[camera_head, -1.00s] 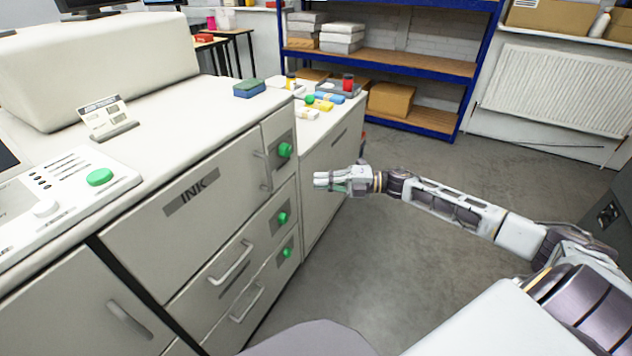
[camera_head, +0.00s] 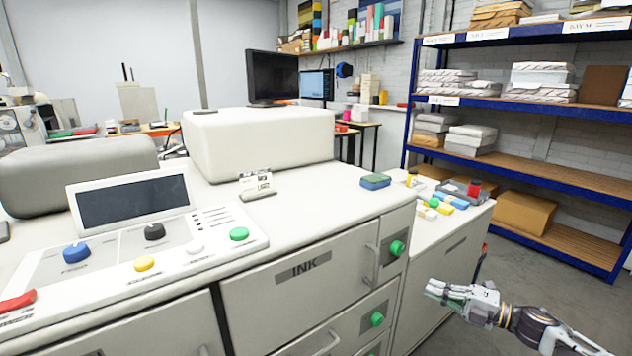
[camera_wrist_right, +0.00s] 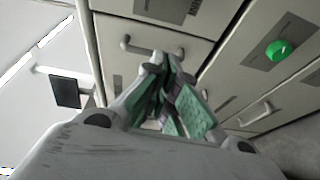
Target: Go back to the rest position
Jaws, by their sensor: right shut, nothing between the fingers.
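My right gripper (camera_head: 448,292) is in the lower right of the head view, in front of the cabinet fronts and over the floor. It is shut and holds nothing. In the right wrist view its green-padded fingers (camera_wrist_right: 166,92) sit close together, in front of grey drawers with a handle (camera_wrist_right: 150,47). I cannot tell the exact gap between the fingers and the drawers. My left gripper is not in view.
The INK cabinet (camera_head: 300,285) with green knobs (camera_head: 397,248) stands left of my right gripper. A control console (camera_head: 140,240) lies on the counter. A blue shelf rack (camera_head: 560,172) stands at the back right. Grey floor (camera_head: 560,285) is free at the right.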

